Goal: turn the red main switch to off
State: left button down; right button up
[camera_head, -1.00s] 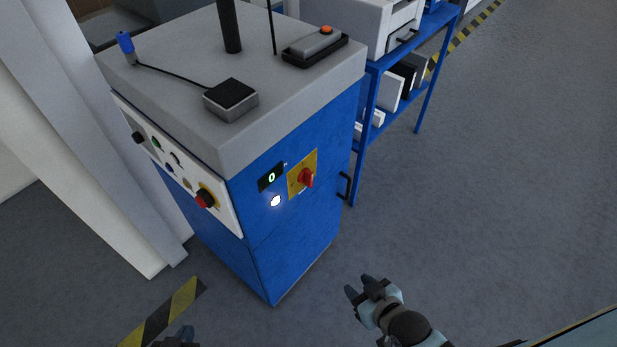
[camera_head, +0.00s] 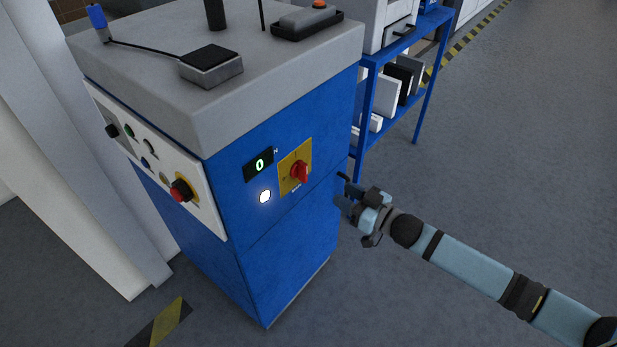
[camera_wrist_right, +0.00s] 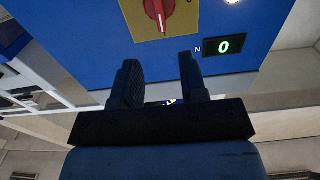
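The red main switch (camera_head: 300,172) is a rotary knob on a yellow plate (camera_head: 285,185) on the blue side of the cabinet. In the head view its handle stands roughly upright, slightly tilted. It also shows at the top of the right wrist view (camera_wrist_right: 160,10), partly cut off, beyond the fingertips. My right gripper (camera_head: 342,188) is to the right of the switch and a little lower, apart from it. In the right wrist view its two fingers (camera_wrist_right: 160,72) are spread with nothing between them. My left gripper is out of view.
The blue cabinet (camera_head: 285,255) carries a display reading 0 (camera_head: 259,165) and a lit white lamp (camera_head: 265,196). A blue shelf rack (camera_head: 366,115) stands behind right. Floor at right is clear.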

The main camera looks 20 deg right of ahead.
aim_at(307, 173)
jog(key=x, duration=1.2)
grip_shut()
